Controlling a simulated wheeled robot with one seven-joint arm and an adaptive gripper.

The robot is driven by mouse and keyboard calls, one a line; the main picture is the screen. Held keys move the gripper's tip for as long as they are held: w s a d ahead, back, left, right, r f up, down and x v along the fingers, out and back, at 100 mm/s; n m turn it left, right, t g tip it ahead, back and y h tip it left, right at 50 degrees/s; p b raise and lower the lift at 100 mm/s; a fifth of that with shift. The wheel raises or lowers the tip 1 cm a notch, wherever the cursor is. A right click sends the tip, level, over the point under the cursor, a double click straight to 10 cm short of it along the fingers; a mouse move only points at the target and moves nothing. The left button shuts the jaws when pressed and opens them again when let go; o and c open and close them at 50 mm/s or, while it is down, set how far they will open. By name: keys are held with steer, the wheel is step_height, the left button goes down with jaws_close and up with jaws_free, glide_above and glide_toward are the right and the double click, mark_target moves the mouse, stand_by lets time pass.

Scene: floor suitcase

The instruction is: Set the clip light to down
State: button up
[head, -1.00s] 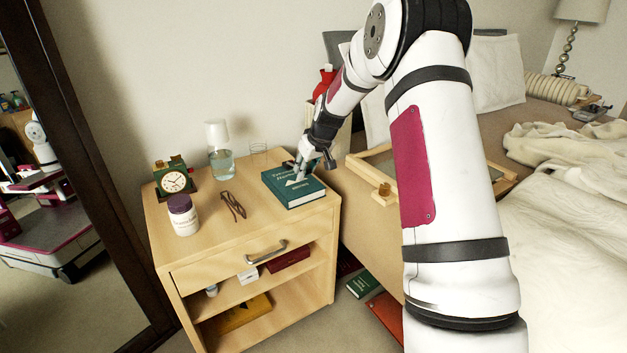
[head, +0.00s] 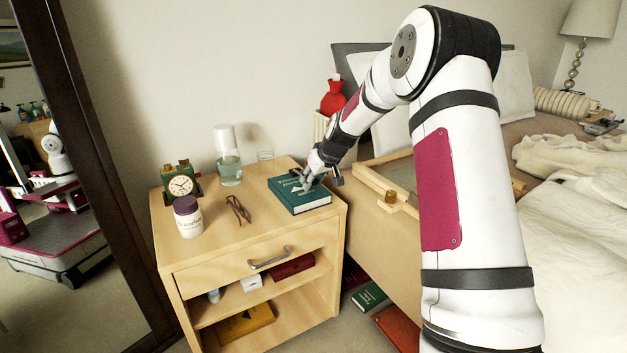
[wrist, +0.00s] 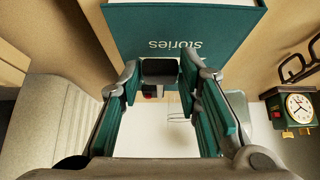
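A small dark piece that looks like the clip light (wrist: 159,71) shows in the wrist view, between my fingertips at the green book. A small red and dark bit shows just below it. In the head view it is mostly hidden by my gripper, so its tilt cannot be told. The green book (head: 303,201) lies on the right part of the nightstand top. My gripper (head: 306,182) is low over the book. In the wrist view its fingers (wrist: 160,78) stand apart on either side of the dark piece; contact cannot be told.
On the nightstand (head: 222,254) are a clock (head: 181,186), a jar (head: 188,218), folded glasses (head: 238,209), a carafe (head: 229,168) and a clear glass (head: 265,160). The bed with a wooden tray (head: 400,202) is at the right. A mirror (head: 50,200) stands at the left.

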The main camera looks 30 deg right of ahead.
steer(key=shift+o, duration=0.6)
steer(key=shift+r, duration=0.2)
steer(key=v, duration=1.1)
steer(key=shift+s, duration=0.3)
steer(key=shift+r, duration=0.15)
